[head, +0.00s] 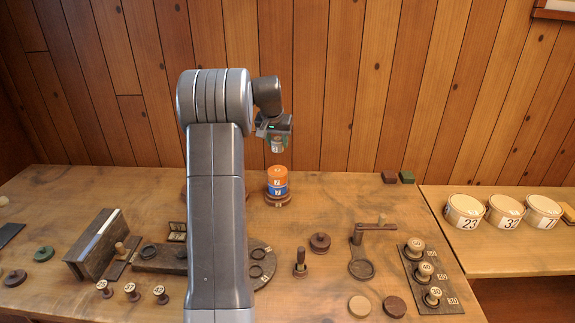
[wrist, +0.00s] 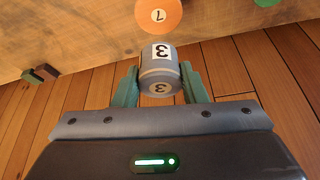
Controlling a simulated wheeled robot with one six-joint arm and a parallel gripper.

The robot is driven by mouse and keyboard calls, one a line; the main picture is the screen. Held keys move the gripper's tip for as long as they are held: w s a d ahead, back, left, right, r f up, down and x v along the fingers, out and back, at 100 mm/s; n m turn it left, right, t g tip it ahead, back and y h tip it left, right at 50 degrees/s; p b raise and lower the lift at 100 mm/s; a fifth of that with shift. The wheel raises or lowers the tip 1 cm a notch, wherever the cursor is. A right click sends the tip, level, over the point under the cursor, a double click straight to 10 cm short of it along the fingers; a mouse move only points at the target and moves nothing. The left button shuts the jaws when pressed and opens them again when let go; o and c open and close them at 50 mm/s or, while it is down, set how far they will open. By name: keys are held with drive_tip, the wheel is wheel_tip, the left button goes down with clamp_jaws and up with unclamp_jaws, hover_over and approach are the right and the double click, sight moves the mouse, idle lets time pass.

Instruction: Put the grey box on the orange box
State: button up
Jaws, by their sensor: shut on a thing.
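The grey box (head: 278,147) is a small round box, marked 3 in the wrist view (wrist: 158,70). My gripper (head: 277,137) is shut on it, with green fingers on both sides in the wrist view (wrist: 159,78). The orange box (head: 277,173) is round, marked 7, and sits on a blue round box (head: 278,189) over a brown round base. In the head view the grey box is above the orange box, with a gap between them. The orange box's numbered top also shows in the wrist view (wrist: 158,15).
A brown block (head: 389,177) and a green block (head: 406,176) lie at the back right. A crank-like wooden piece (head: 361,266) and a rack of numbered spools (head: 430,278) stand at front right. White numbered tubs (head: 465,211) stand on the right table. My arm hides part of the middle.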

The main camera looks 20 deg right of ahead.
drive_tip(key=shift+a+f+p, duration=0.1)
drive_tip(key=shift+f+p, duration=0.35)
drive_tip(key=shift+f, duration=3.55)
drive_tip(key=o, duration=0.9)
drive_tip(key=shift+w, duration=0.1)
drive_tip(key=shift+o, duration=0.2)
drive_tip(key=shift+r, duration=0.4)
drive_tip(key=b+v, duration=0.1)
drive_tip(key=v, duration=1)
drive_tip(key=shift+r+b, duration=0.25)
drive_tip(key=shift+b, duration=0.1)
drive_tip(key=shift+a, duration=0.1)
